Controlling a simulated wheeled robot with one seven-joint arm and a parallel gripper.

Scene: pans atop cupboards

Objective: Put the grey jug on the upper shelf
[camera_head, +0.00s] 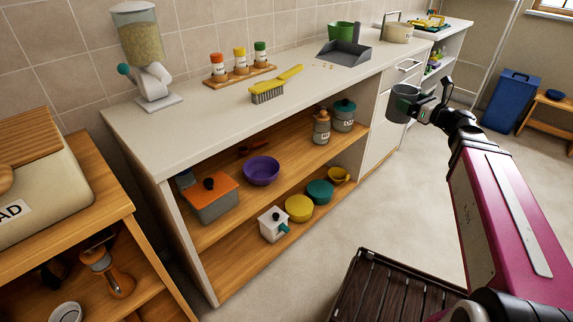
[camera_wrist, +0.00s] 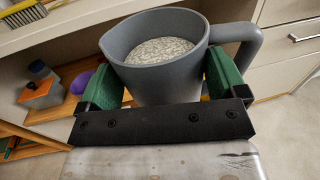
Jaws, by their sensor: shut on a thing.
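The grey jug (camera_head: 401,104) is held up in front of the cupboard's right end, below countertop height and clear of the shelves. In the wrist view the jug (camera_wrist: 165,75) is upright, with a speckled pale surface inside and its handle to the right. My gripper (camera_head: 422,108) is shut on the jug; in the wrist view its green fingers (camera_wrist: 160,85) press on both sides of it. The upper shelf (camera_head: 285,165) of the open cupboard holds an orange-lidded grey box (camera_head: 211,201), a purple bowl (camera_head: 261,171) and two lidded jars (camera_head: 332,121).
The lower shelf holds a white canister (camera_head: 273,224) and several bowls. The upper shelf has bare wood between the purple bowl and the jars. A countertop (camera_head: 200,115) with a brush (camera_head: 275,86) lies above. A dark slatted crate (camera_head: 385,290) stands on the floor in front.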

